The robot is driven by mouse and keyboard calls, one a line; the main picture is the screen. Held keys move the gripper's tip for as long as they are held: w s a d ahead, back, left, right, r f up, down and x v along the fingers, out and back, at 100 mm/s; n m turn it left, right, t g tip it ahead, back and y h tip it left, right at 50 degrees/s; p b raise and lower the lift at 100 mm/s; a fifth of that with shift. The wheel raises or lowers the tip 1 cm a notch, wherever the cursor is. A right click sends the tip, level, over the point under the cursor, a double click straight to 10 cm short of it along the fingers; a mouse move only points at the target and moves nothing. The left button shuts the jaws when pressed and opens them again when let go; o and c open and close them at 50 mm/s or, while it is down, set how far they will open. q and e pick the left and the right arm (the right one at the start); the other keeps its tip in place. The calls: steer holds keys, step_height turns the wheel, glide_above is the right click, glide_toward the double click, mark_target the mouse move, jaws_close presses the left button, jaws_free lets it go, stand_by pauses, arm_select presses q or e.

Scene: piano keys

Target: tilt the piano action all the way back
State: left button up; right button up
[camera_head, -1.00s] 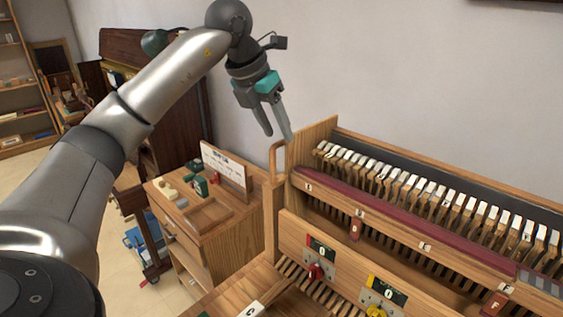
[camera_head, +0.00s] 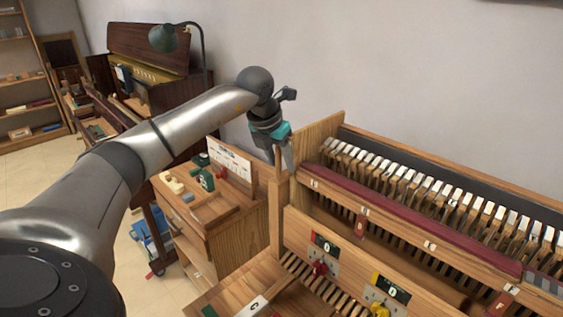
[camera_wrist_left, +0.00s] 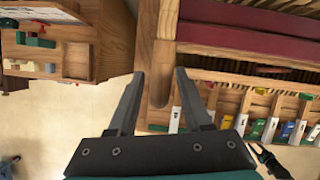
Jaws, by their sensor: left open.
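The piano action (camera_head: 425,222) fills the right of the head view, a wooden frame with a long dark red rail and a row of white-topped hammers. A wooden handle (camera_wrist_left: 160,85) at its left end lies between the fingers in the left wrist view. My left gripper (camera_head: 284,163) is at this handle and partly hides it in the head view. In the left wrist view the left gripper (camera_wrist_left: 160,74) is open, one finger on each side of the handle; contact cannot be told.
A wooden cabinet (camera_head: 235,245) with small tools and a white card stands left of the action. A dark piano (camera_head: 165,75) and a green lamp (camera_head: 163,38) are behind. Colored tags (camera_wrist_left: 255,128) hang along the front. A wall is close behind the action.

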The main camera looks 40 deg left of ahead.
arm_select(q)
steer(key=shift+w+f, duration=0.2)
steer(key=shift+f, duration=0.4)
jaws_close()
stand_by(1.1)
